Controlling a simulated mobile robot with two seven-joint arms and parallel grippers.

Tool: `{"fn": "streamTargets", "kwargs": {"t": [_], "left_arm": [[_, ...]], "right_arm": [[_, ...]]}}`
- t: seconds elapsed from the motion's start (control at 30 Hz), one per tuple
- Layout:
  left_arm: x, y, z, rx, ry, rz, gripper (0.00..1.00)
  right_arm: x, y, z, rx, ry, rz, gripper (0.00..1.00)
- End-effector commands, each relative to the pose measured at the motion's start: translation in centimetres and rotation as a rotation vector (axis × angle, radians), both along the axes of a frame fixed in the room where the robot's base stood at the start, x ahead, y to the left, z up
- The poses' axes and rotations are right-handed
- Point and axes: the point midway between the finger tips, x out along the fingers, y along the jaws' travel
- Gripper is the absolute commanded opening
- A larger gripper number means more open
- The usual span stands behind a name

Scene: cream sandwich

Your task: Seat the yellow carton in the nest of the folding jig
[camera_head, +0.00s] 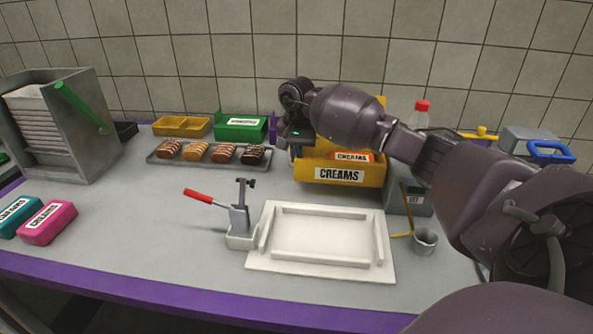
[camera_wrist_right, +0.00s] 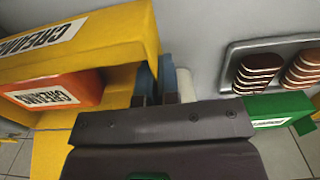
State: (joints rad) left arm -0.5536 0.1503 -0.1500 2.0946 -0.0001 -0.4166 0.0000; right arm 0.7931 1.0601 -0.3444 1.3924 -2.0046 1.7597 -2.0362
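A large yellow open-fronted carton (camera_head: 341,188) labelled CREAMS stands at the back of the bench. An orange CREAMS box (camera_head: 353,156) sits inside it. The white folding jig (camera_head: 262,263) lies flat at front centre, and its raised-walled nest (camera_head: 320,240) is empty. My right gripper (camera_head: 292,132) is at the yellow carton's left side. In the right wrist view, the blue-padded fingers (camera_wrist_right: 166,84) are close beside the yellow carton's wall (camera_wrist_right: 105,48). Whether they grip that wall cannot be told. My left gripper is out of view.
A red-handled clamp (camera_head: 238,220) stands at the jig's left edge, and a grey cup (camera_head: 425,241) on its right. Behind are a tray of éclairs (camera_head: 153,157), a green box (camera_head: 240,130) and a yellow tray (camera_head: 181,126).

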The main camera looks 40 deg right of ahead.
Motion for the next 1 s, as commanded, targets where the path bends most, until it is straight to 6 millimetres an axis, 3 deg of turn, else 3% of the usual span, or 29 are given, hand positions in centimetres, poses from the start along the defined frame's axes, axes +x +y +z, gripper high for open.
{"fn": "streamTargets", "kwargs": {"t": [0.23,0.5,0.93,1.0], "left_arm": [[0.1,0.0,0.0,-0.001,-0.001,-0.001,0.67],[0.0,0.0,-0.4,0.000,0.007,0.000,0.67],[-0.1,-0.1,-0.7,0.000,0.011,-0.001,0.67],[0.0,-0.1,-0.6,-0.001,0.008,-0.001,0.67]], "right_arm": [[0.0,0.0,-1.4,0.001,0.001,0.001,0.00],[0.0,0.1,-4.8,0.002,0.001,0.001,0.00],[0.0,0.0,-5.3,-0.001,0.000,0.001,0.00],[0.0,0.0,-5.2,-0.001,-0.001,0.001,0.14]]}}
